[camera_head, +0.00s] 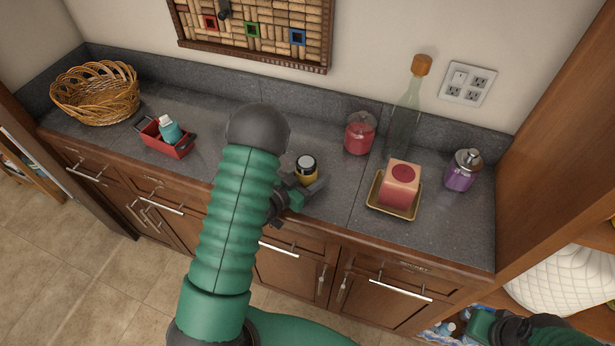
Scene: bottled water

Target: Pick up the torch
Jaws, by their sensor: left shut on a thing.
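The torch (306,166), a short yellow and black cylinder with a pale round top, is at the middle of the grey counter. My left gripper (307,184) is at its near side, shut on it. My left arm hides part of the gripper, and the fingers cover the torch's lower part. I cannot tell whether the torch touches the counter. My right gripper (482,326) is low at the bottom right, away from the counter top; its fingers are not clear.
Right of the torch stand a red jar (360,133), a glass bottle with cork (405,115), a boxed candle on a gold tray (376,203) and a purple bottle (462,171). At left are a red caddy (178,149) and a wicker basket (95,94). A wooden cabinet (560,120) bounds the right.

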